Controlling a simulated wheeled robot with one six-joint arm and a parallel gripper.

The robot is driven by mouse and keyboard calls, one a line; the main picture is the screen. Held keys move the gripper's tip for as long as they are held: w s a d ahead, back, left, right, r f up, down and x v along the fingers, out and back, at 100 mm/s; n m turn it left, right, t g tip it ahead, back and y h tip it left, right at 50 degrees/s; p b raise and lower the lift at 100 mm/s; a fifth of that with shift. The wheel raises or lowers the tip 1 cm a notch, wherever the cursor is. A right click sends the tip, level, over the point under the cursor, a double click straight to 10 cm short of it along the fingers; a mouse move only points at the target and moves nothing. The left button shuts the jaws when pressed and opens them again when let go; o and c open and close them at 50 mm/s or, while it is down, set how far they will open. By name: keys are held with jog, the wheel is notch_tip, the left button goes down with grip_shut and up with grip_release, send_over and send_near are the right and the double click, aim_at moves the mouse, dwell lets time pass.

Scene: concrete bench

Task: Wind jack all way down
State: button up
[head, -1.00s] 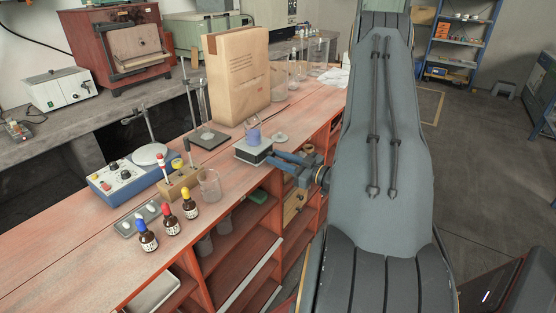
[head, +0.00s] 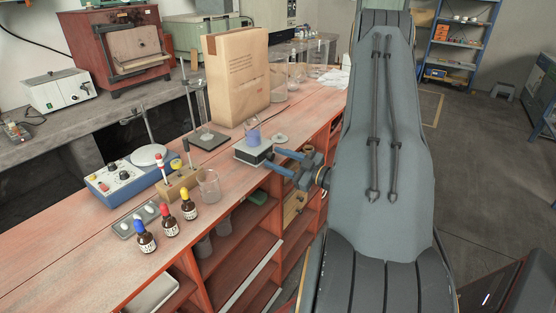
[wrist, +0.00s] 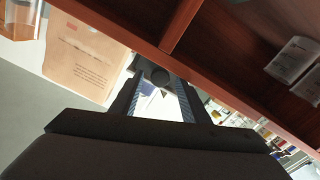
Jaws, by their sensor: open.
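The lab jack (head: 250,157) stands on the red bench near its front edge, with a light top plate and a dark body. A small beaker of blue liquid (head: 253,138) stands upright on its top. My gripper (head: 274,160) is open at the jack's right side, fingers pointing towards it. Whether either finger touches the knob cannot be told. The jack's inner mechanism is not visible.
A large paper bag (head: 238,80) stands behind the jack. A flat round dish (head: 280,139) lies near it, to the right. An empty glass beaker (head: 209,187), a wooden stand (head: 181,188) and dropper bottles (head: 168,222) stand to the left. Open shelves (head: 245,235) lie below the bench top.

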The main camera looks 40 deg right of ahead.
jog(key=b+v, duration=0.2)
jog(key=v, duration=0.5)
jog(key=shift+s+d, duration=0.15)
jog(key=shift+s, duration=0.2)
